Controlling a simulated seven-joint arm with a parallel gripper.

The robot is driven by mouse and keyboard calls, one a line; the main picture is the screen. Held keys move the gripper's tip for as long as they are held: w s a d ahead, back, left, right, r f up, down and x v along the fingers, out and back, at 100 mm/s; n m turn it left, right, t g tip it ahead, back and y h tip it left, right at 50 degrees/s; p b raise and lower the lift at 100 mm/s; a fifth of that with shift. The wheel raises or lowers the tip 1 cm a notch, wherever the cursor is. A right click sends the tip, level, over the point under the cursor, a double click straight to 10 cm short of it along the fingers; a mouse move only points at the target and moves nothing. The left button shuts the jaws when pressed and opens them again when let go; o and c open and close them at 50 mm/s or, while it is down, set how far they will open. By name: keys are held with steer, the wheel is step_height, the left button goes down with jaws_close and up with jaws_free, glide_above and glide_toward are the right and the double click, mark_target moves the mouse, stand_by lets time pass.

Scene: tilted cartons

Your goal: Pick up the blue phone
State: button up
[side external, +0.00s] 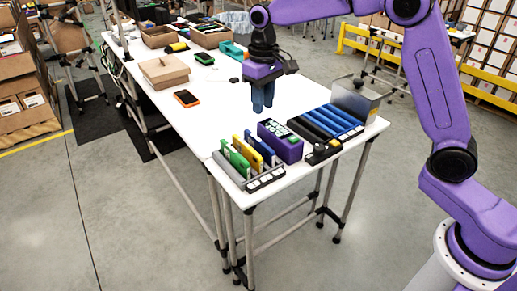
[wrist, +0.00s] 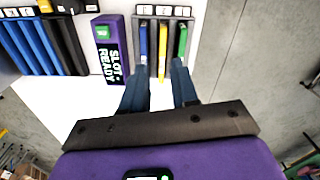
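A slim blue phone (side external: 260,147) stands on edge in a grey slotted rack (side external: 228,169) at the table's near end. A yellow phone (side external: 243,148) and a green phone (side external: 236,160) stand beside it. In the wrist view, the blue phone (wrist: 143,42) is on the left of the rack, with the yellow one (wrist: 163,48) in the middle and the green one (wrist: 182,42) on the right. My gripper (side external: 263,106) points down above the table, behind the rack in the side view. Its fingers (wrist: 160,82) are apart with nothing between them.
A purple box (side external: 284,144) reading "SLOT READY" stands next to the rack. Beyond it is a black holder with several blue bars (side external: 330,122) and a clear bin (side external: 357,98). An orange-edged device (side external: 186,98) and a cardboard box (side external: 165,72) lie farther back. The table's middle is clear.

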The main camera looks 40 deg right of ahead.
steer(key=w+d+f+m, duration=0.2)
steer(key=w+d+m, duration=0.15)
steer(key=w, duration=0.35)
glide_toward(258, 139)
steer(key=shift+n, duration=0.45)
step_height(258, 139, down, 5)
steer(key=shift+d+f, duration=0.1)
steer(key=shift+s+f, duration=0.1)
steer(key=shift+f, duration=2.75)
jaws_close()
